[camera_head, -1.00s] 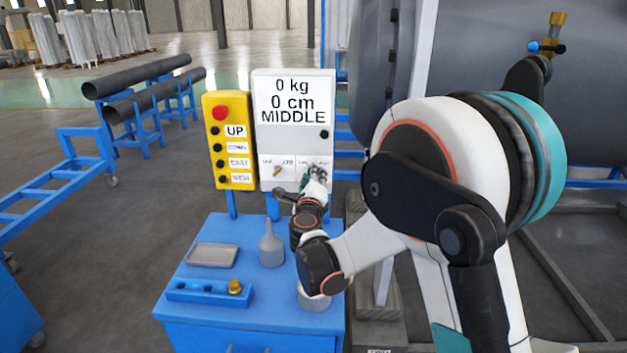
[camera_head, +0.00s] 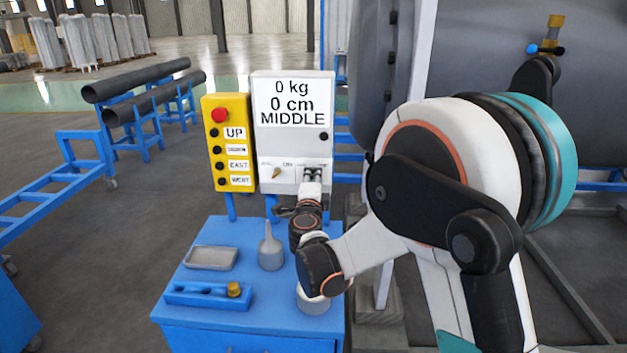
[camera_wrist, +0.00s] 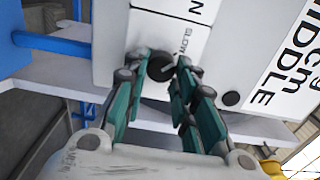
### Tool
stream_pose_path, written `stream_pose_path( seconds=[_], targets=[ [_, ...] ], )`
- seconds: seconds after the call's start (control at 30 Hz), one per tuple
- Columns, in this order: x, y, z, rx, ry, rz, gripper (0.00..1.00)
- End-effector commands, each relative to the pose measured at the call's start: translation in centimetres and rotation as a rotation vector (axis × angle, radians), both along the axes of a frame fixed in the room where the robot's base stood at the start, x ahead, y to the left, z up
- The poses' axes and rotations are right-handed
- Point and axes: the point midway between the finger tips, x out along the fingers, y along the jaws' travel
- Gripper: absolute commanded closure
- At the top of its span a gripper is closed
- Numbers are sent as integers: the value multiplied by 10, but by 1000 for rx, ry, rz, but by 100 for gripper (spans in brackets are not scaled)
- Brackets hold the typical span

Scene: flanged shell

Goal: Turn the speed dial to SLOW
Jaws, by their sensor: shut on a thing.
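The white control box (camera_head: 262,140) stands behind the blue cabinet and reads "0 kg, 0 cm, MIDDLE". In the head view my gripper (camera_head: 313,175) is at the box's lower right and hides the dial.
A second knob (camera_head: 277,172) with an orange pointer is left of my gripper. A yellow pendant (camera_head: 229,142) with a red button hangs left of the box. A grey funnel-like item (camera_head: 270,250) and tray (camera_head: 210,258) stand on the blue cabinet (camera_head: 250,325).

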Motion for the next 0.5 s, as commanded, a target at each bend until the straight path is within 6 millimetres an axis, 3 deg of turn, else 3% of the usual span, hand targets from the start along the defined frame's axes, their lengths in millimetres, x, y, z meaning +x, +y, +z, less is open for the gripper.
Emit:
stream_pose_path(
  seconds=[0.37, 0.4, 0.5],
  targets=[
    [0, 1, 0, -5, 0, 2, 98],
    [0, 1, 0, -4, 0, 2, 72],
    [0, 1, 0, -4, 0, 1, 54]
  ],
)
